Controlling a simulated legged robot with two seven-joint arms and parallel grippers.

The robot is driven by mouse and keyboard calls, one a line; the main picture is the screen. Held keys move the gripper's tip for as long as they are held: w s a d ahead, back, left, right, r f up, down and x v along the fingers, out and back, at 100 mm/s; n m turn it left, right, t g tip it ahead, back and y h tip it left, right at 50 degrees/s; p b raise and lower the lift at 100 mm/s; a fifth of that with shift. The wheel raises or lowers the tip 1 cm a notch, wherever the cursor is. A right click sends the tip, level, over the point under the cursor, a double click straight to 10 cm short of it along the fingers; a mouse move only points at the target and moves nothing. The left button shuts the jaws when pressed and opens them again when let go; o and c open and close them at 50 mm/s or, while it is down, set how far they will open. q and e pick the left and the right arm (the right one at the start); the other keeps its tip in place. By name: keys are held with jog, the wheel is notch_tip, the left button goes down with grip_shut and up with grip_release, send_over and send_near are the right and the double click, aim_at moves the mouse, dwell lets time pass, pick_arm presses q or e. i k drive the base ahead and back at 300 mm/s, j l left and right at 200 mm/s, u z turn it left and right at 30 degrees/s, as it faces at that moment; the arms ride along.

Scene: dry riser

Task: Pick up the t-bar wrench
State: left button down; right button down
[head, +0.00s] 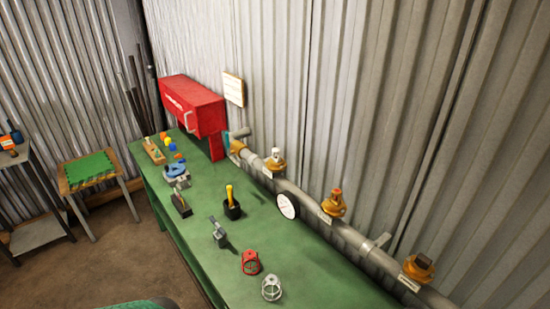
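I cannot clearly make out a t-bar wrench in the head view. Several small tools stand on the long green bench (300,258). One is a yellow-handled tool (230,193) upright in a black block. A grey upright piece (219,232) stands nearer to me. A dark block with an upright part (181,204) stands near the bench's left edge. Any of these is too small to name surely. Neither of my grippers is in view.
A red box (190,105) stands at the bench's far end. A grey pipe (310,207) with brass valves runs along the corrugated wall. A small green-topped table (90,170) is left.

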aim_at(220, 235)
jog(key=i+j, duration=0.1)
jog(key=j, duration=0.15)
jog(key=i+j, duration=0.15)
jog(key=i+j+z, duration=0.2)
jog(key=j+z, duration=0.6)
jog(key=j, duration=0.2)
jog(key=i+j+z, duration=0.1)
jog(key=j+z, duration=0.35)
jog(key=j, duration=0.15)
jog(key=z, duration=0.2)
